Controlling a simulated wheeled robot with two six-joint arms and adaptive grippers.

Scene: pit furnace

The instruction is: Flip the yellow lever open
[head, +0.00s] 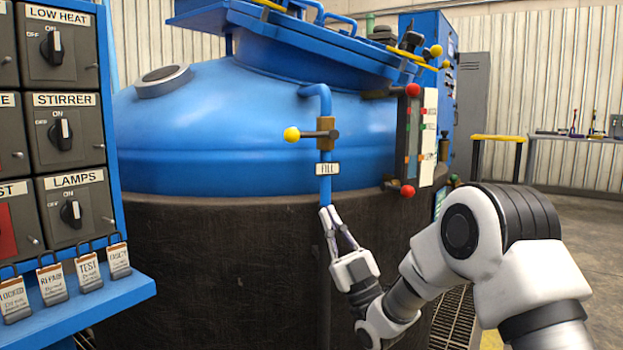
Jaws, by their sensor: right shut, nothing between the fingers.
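The yellow lever is a short dark handle with a yellow ball knob (291,134) at its left end. It lies level across a brass-coloured valve body (326,126) on a thin blue pipe (318,92). A white FILL label (327,169) sits just below the valve. My right gripper (329,212) is shut and empty, pointing up, below the label and in front of the lower pipe. It is clear of the lever; whether it touches the pipe I cannot tell. My left gripper is out of view.
A big blue furnace vessel (220,130) stands behind the pipe, above a dark round wall (190,250). A sight gauge with red knobs (412,90) is right of the lever. A switch panel (62,130) with hanging tags stands at left. The space left of the lever is free.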

